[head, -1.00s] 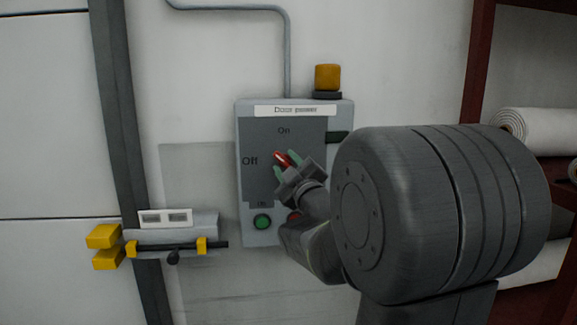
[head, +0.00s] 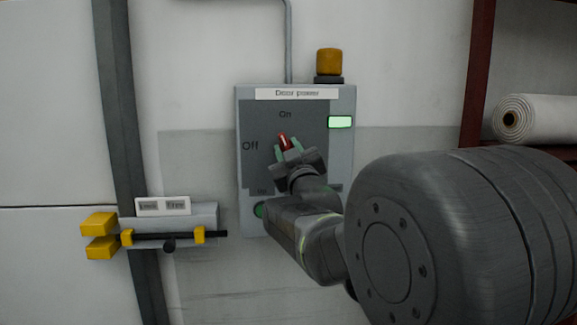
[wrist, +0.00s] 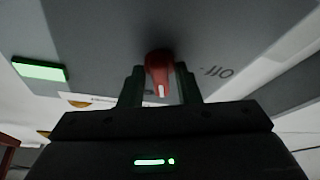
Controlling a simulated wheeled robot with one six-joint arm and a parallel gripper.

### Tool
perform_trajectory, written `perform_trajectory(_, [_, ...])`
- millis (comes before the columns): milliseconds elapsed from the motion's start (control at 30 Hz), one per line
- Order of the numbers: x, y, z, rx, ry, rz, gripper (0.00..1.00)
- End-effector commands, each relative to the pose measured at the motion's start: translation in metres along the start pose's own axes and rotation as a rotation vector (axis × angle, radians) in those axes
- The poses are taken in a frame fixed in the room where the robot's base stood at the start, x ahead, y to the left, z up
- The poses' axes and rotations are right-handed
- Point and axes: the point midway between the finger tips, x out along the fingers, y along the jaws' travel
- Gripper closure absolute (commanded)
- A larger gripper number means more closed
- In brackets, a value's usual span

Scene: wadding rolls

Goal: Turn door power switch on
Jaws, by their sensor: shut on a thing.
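The door power box (head: 246,180) is a grey wall panel labelled "Door power", with "On" at the top of its dark plate and "Off" at the left. Its red switch handle (head: 285,141) points almost straight up, toward "On". An indicator (head: 340,122) at the box's right is lit green; it also shows lit in the wrist view (wrist: 40,70). My gripper (head: 288,152) is shut on the red handle, with a finger on each side of it. In the wrist view the handle (wrist: 159,72) sits between the two fingers. My gripper and arm hide the lower part of the box.
A yellow lamp (head: 329,62) stands on top of the box. A latch with yellow blocks (head: 100,235) and a dark bar is at lower left by the door frame. A shelf with a white roll (head: 545,120) is at right.

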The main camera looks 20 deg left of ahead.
Motion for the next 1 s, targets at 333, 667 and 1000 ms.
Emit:
perform_trajectory(333, [0.0000, -0.0028, 0.0007, 0.246, -0.001, 0.100, 0.93])
perform_trajectory(667, [0.0004, -0.0030, 0.0002, 0.370, -0.003, 0.151, 0.93])
perform_trajectory(1000, [0.0003, -0.0028, 0.0004, 0.394, -0.003, 0.162, 0.93])
